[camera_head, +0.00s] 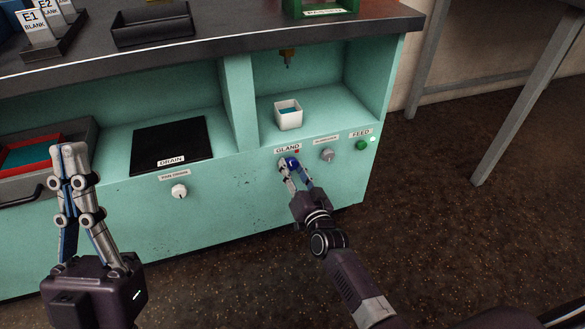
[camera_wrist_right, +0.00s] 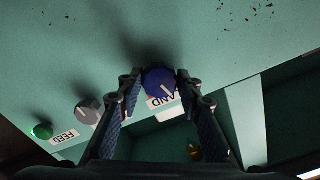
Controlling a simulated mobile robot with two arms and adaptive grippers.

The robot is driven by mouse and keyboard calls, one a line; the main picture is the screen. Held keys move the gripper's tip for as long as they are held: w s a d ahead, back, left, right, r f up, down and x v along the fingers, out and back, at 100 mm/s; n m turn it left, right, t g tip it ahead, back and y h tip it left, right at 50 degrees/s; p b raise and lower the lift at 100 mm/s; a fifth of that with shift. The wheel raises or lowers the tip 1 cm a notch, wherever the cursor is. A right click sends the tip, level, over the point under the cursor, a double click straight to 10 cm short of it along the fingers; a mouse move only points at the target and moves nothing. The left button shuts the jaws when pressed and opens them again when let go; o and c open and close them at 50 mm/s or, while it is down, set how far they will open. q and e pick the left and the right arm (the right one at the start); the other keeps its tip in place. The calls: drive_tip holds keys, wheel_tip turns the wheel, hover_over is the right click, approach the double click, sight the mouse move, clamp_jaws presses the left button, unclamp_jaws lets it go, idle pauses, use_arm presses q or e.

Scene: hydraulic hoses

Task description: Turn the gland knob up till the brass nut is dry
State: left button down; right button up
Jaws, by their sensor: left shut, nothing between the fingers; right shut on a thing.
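The blue gland knob (camera_head: 291,162) is on the green cabinet front under the GLAND label. It also shows in the right wrist view (camera_wrist_right: 158,82), with its white pointer mark visible. My right gripper (camera_head: 288,164) is shut on the knob, with a finger on each side of it. The brass nut (camera_head: 288,56) hangs from the top of the right bay, above a white cup (camera_head: 288,114) with blue-green liquid in it. The nut is too small to tell if it is wet. My left gripper (camera_head: 69,150) is shut and empty, raised at the left in front of the cabinet.
Right of the gland knob are a grey knob (camera_head: 327,155) and a green FEED knob (camera_head: 361,145). A white knob (camera_head: 179,191) sits below the black DRAIN plate (camera_head: 171,140). A red-rimmed tray (camera_head: 30,155) is at the left.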

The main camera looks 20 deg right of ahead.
idle(0.3)
drive_tip(key=o, duration=1.2)
drive_tip(key=shift+c, duration=0.2)
drive_tip(key=shift+s, duration=0.1)
drive_tip(key=shift+s, duration=0.25)
drive_tip(key=s, duration=1.1)
drive_tip(key=shift+s+d, duration=0.15)
drive_tip(key=shift+d, duration=0.05)
